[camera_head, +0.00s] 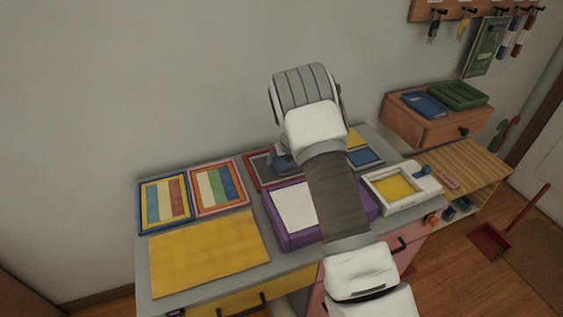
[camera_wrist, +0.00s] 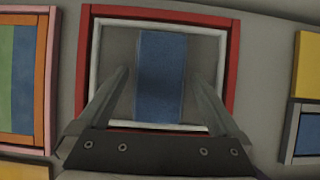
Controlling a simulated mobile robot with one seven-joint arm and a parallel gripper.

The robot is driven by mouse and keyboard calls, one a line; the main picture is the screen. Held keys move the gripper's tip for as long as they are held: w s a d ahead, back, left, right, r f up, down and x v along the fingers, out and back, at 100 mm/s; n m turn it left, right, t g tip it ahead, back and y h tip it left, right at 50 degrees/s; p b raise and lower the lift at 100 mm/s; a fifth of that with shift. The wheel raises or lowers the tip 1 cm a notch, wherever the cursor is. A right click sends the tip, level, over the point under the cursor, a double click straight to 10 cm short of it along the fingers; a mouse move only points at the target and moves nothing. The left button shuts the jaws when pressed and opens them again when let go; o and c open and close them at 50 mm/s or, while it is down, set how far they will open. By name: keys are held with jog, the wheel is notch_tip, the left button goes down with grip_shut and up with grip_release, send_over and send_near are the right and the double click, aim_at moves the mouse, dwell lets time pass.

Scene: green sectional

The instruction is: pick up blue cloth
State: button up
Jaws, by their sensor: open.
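A blue cloth (camera_wrist: 161,85) lies flat as an upright strip in the middle of a red-and-white framed tray (camera_wrist: 230,60) in the wrist view. My gripper (camera_wrist: 158,76) is open, with one finger on each side of the cloth and nothing held. I cannot tell how high the fingertips are above it. In the head view my gripper (camera_head: 283,160) is over the red-rimmed tray (camera_head: 250,172) at the back of the grey table, and my arm and gripper hide most of that tray.
Striped framed panels (camera_head: 166,202) and a yellow mat (camera_head: 208,252) lie on the left. A purple box (camera_head: 278,235) with a white top stands in front of the tray. A small blue-filled frame (camera_head: 366,157) and a white yellow-filled tray (camera_head: 398,188) are on the right.

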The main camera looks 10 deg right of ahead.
jog(key=shift+f, duration=0.2)
dwell(0.3)
jog(key=c, duration=1.3)
jog(key=r, duration=0.3)
jog(key=r+p, duration=0.1)
jog(key=r, duration=0.1)
jog(key=shift+d+r, duration=0.15)
jog(key=shift+d, duration=0.25)
jog(key=s+d+r, duration=0.1)
jog(key=d+r, duration=0.1)
jog(key=d, duration=0.1)
jog(key=s+d+r, duration=0.1)
jog(key=d+r, duration=0.1)
jog(key=d, duration=0.1)
jog(key=s+d+r, duration=0.2)
jog(key=d, duration=0.2)
jog(key=shift+d+r+p, duration=0.1)
jog(key=shift+r+p, duration=0.05)
jog(key=shift+p, duration=0.15)
jog(key=o, duration=0.9)
jog(key=c, duration=0.6)
